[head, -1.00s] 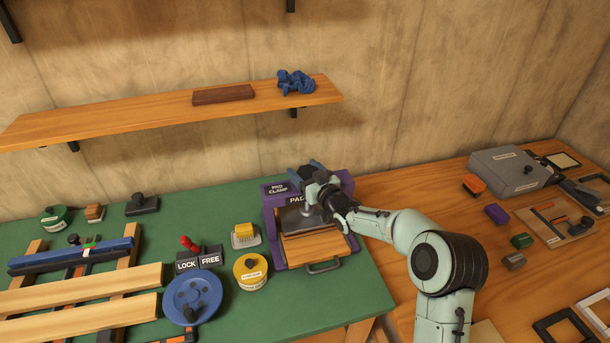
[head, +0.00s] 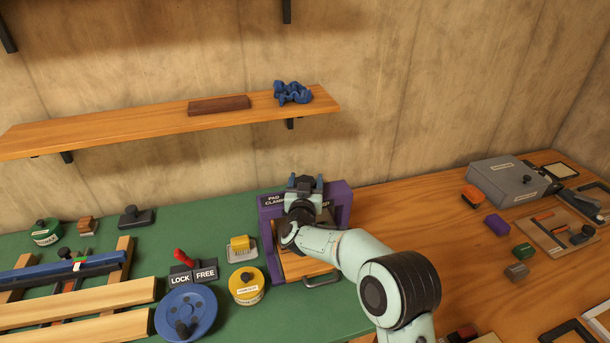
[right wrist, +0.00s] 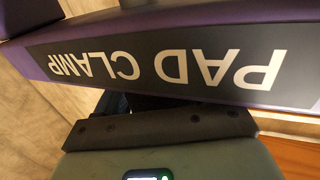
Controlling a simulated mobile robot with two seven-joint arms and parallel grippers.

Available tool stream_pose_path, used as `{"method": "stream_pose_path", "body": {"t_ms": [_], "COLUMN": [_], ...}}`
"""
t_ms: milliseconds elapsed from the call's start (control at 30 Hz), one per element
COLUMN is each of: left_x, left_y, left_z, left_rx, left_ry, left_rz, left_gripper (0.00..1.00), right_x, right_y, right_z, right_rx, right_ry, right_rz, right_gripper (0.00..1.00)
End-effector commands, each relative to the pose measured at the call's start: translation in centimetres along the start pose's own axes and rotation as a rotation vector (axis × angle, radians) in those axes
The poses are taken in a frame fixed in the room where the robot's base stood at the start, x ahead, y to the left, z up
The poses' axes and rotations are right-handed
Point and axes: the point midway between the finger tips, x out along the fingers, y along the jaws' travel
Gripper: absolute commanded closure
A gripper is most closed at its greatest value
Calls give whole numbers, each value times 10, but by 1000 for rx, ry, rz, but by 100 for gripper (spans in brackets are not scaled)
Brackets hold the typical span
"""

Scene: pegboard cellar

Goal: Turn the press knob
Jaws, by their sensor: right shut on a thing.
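The purple press (head: 343,203) stands on the green bench mat, with a "PAD CLAMP" label across its top bar, which also fills the right wrist view (right wrist: 22,62). The blue press knob (head: 320,183) shows in part at the top of the press, behind my gripper. My right gripper (head: 305,186) is at the top of the press, shut on the knob. Its fingertips are hidden in the right wrist view behind the labelled bar. My right forearm covers much of the press front and its wooden bed. My left gripper is out of view.
Left of the press are a yellow block (head: 240,243), a yellow round tin (head: 246,286), a red lever (head: 181,256) with LOCK and FREE labels, and a blue handwheel (head: 186,312). A grey box (head: 505,182) stands at the right. A shelf (head: 130,127) is above.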

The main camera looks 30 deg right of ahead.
Motion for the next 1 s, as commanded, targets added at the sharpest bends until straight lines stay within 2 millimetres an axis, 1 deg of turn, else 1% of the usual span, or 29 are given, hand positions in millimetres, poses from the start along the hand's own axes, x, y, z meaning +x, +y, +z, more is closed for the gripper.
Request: {"method": "stream_pose_path", "body": {"t_ms": [33,100,300,833,867,900,1000], "left_x": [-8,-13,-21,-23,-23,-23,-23], "left_y": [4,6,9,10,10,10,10], "left_z": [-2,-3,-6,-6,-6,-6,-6], "left_rx": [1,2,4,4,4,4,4], "left_ry": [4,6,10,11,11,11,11], "left_rz": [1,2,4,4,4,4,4], "left_gripper": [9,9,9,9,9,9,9], "right_x": [0,0,0,0,0,0,0], "right_y": [-2,-1,1,3,3,3,3], "right_z": [-5,-4,-3,-2,-2,-2,-1], "right_rx": [-2,-2,0,1,1,1,1], "right_ry": [3,4,5,6,7,6,5], "right_rz": [22,55,117,140,140,140,140], "right_gripper": [60,60,60,60,23,10,9]}}
